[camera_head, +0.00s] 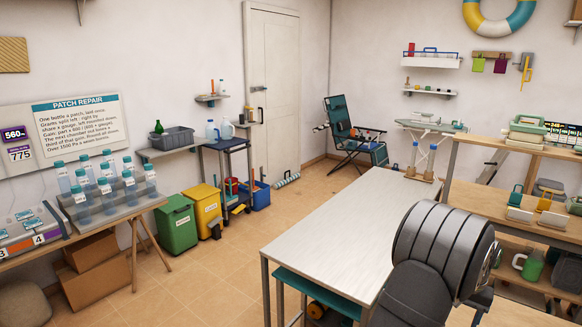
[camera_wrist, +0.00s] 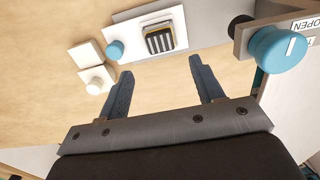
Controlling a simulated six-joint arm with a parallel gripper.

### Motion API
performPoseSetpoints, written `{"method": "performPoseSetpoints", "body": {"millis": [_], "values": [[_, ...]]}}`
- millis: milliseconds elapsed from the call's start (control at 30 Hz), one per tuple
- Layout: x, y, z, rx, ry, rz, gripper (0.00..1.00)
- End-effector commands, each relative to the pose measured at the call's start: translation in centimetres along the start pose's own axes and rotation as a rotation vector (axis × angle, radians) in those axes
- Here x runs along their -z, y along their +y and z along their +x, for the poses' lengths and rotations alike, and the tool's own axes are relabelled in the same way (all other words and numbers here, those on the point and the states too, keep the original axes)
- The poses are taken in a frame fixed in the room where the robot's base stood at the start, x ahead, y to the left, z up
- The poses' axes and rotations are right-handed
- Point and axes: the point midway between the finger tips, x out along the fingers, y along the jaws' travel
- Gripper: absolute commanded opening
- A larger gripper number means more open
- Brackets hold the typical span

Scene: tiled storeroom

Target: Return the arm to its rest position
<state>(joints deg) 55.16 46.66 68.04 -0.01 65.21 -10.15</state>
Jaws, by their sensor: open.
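In the wrist view my gripper (camera_wrist: 160,66) shows two blue fingers spread apart with nothing between them. Its fingertips reach over a pale wooden surface (camera_wrist: 45,60). Ahead of the fingers lies a white plate (camera_wrist: 128,38) with a blue knob (camera_wrist: 115,50) and a small striped block. In the head view a dark, ribbed part of my arm (camera_head: 440,245) fills the lower right, in front of the white-topped table. My gripper cannot be made out there.
A large blue knob (camera_wrist: 277,48) on a grey panel is close by at the right in the wrist view. The white table (camera_head: 345,215) is bare. A wooden bench (camera_head: 490,195) with small devices stands at right. Tiled floor (camera_head: 265,225) is clear left of the table.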

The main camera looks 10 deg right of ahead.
Motion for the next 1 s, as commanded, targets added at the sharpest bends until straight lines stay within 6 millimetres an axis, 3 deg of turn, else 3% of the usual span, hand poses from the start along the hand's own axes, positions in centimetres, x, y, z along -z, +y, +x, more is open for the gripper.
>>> {"method": "performPoseSetpoints", "body": {"millis": [167,200,767,833,1000], "values": [[0.0,0.0,-3.5,0.000,0.001,0.000,0.61],[-0.1,0.0,-1.9,0.001,-0.006,0.000,0.61],[-0.1,0.0,9.4,0.000,-0.002,0.000,0.61],[0.1,0.0,7.2,-0.001,0.007,0.000,0.61],[-0.5,0.6,4.1,0.000,0.001,0.003,0.61]]}}
